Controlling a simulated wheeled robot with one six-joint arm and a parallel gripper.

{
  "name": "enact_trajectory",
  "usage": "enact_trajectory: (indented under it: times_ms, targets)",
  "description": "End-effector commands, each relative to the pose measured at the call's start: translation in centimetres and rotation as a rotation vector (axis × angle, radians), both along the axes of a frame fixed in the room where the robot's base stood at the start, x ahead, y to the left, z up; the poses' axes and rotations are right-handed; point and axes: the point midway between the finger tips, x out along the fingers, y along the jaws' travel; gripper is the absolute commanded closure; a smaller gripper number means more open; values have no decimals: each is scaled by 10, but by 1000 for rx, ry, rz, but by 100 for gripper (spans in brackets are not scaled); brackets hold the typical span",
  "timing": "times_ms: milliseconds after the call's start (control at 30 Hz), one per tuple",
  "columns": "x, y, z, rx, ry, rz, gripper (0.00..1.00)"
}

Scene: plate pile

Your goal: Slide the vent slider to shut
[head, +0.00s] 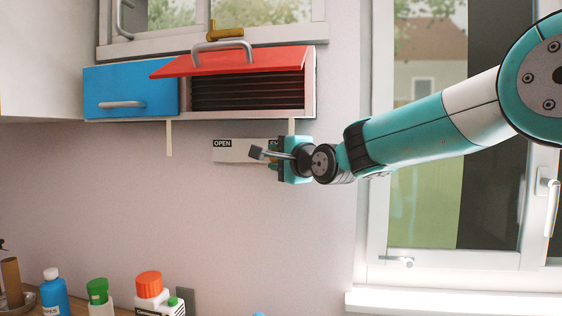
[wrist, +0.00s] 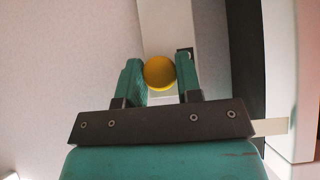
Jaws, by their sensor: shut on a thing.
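The vent slider is a pale plate (head: 235,155) on the wall below the cabinets, with an OPEN label at its left end. A second label at its right end is mostly hidden by my gripper (head: 275,155). In the wrist view, a round yellow knob (wrist: 160,72) sits between the two teal fingers of my gripper (wrist: 161,78). My gripper is shut on this knob at the right part of the plate. In the head view the knob is mostly hidden by the gripper.
Above are a blue drawer front (head: 130,90) and a raised red flap (head: 225,62) over a dark slatted opening (head: 245,90). A window (head: 420,200) is at right. Several bottles, including a blue one (head: 54,296), stand at the lower left. The wall below the plate is clear.

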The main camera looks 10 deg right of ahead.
Motion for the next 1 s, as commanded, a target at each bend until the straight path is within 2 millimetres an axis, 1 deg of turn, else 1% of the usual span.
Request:
enact_trajectory:
  times_ms: [33, 100, 133, 233, 533, 667, 767, 1000]
  targets:
    - [1, -3, 0, -2, 1, -7, 100]
    - [1, -4, 0, -2, 1, -8, 100]
    - [1, -4, 0, -2, 1, -8, 65]
    - [1, -4, 0, -2, 1, -8, 42]
    - [-1, -2, -1, -1, 2, -3, 42]
    - [-12, -6, -2, 0, 0, -3, 42]
    - [-29, -14, -4, -1, -1, -5, 42]
    - [-86, -39, -4, -1, -3, -7, 42]
